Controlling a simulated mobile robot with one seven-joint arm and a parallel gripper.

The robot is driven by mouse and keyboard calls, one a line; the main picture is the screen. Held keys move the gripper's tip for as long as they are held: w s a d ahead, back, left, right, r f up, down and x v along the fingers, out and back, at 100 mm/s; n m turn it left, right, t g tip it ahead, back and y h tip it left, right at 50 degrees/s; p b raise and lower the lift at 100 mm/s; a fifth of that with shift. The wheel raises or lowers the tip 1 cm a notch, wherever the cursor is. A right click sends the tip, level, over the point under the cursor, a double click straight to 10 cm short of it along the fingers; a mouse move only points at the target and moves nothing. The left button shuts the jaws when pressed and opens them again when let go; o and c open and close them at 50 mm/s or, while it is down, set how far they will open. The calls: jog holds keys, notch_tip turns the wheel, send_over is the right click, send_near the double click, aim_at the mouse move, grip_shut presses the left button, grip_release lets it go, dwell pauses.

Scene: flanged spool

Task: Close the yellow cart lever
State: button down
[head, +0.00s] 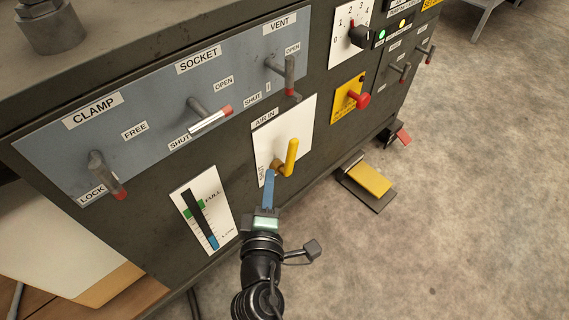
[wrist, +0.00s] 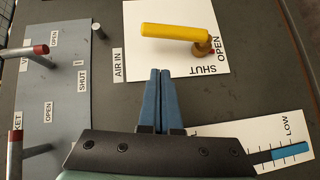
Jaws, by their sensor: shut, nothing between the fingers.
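The yellow lever (head: 291,157) sits on a white AIR IN plate (head: 301,125) on the dark cart's side. Its handle points up from a brass pivot (head: 277,168). In the wrist view the yellow lever (wrist: 175,32) reaches left from its pivot (wrist: 203,47), with the words SHUT and OPEN beside the pivot. My gripper (head: 269,174) has its blue fingers together, just below the pivot in the head view. In the wrist view my gripper (wrist: 160,72) is empty, its tips at the plate's edge and apart from the handle.
Red-tipped CLAMP (head: 108,176), SOCKET (head: 210,121) and VENT (head: 289,76) levers stick out from a blue-grey panel. A level gauge (head: 201,210) is left of my gripper. A red knob (head: 361,99) on a yellow plate is to the right. A yellow pedal (head: 368,178) is on the floor.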

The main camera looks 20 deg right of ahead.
aim_at(287, 151)
jog(key=shift+w+d+f, duration=0.25)
jog(key=shift+w+d, duration=0.7)
jog(key=shift+d, duration=0.25)
jog(key=shift+w+d+f, duration=0.25)
jog(key=shift+w+d, duration=0.65)
jog(key=shift+d, duration=0.3)
jog(key=shift+r+p, duration=0.1)
jog(key=shift+p, duration=0.3)
jog(key=shift+r+p, duration=0.1)
jog(key=shift+p, duration=0.25)
jog(key=shift+d+p, duration=0.2)
jog(key=shift+p, duration=0.1)
